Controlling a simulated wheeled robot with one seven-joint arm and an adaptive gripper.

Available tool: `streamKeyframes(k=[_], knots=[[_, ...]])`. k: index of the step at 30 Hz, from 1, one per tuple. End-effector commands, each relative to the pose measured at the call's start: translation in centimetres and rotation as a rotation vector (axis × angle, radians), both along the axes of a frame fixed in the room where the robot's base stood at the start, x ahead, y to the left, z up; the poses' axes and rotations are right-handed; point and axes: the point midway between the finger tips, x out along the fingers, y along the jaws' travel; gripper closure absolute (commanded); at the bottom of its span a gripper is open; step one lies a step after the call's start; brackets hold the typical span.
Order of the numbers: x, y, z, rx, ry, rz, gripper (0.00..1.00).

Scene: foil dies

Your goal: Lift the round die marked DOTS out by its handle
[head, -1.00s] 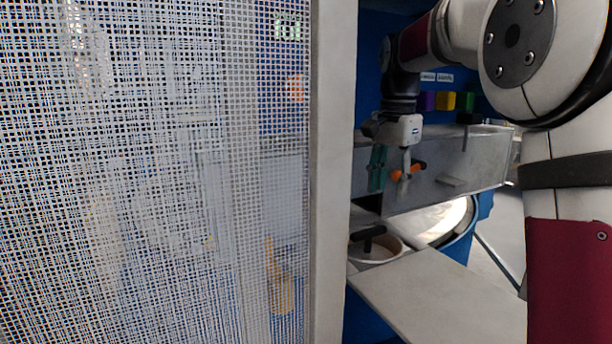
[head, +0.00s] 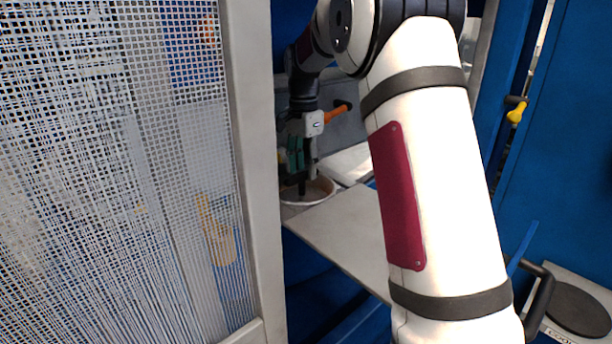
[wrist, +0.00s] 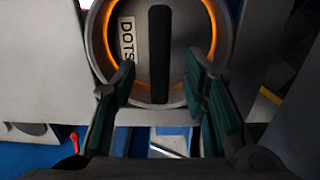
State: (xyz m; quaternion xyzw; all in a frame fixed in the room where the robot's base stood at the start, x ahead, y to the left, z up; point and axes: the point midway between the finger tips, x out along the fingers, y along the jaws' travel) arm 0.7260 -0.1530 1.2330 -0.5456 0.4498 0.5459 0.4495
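The round die marked DOTS (wrist: 178,82) shows in the wrist view, with its white label to the left of a black bar handle (wrist: 159,50). It sits inside a round rim with an orange glow. In the head view a round, pale-rimmed holder (head: 320,197) shows below my gripper (head: 302,178), which hides much of the die. In the wrist view my gripper (wrist: 160,75) is open, its green-padded fingers apart on either side of the handle's line. A gap shows between each finger and the handle, and I cannot tell how deep the fingertips reach.
A mesh panel with a grey post (head: 255,180) stands close on the left. A flat grey shelf (head: 345,225) lies in front of the holder. An orange handle (head: 338,114) is just behind my gripper. A black disc (head: 578,308) lies on a pale surface at lower right.

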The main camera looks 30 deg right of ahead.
Motion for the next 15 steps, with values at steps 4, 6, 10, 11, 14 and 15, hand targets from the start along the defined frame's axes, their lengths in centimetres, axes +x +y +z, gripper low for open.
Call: streamKeyframes(k=[4,6,10,11,14,15], knots=[[-0.2,0.0,-2.0,0.000,0.003,0.000,0.60],[-0.1,0.0,-2.7,0.001,0.001,0.000,0.60],[0.0,0.0,-3.5,0.000,0.000,0.000,0.60],[0.0,0.0,-3.6,0.000,-0.001,0.000,0.60],[0.0,0.0,-3.8,0.000,-0.001,0.000,0.60],[0.0,0.0,-3.8,0.000,-0.001,0.000,0.60]])
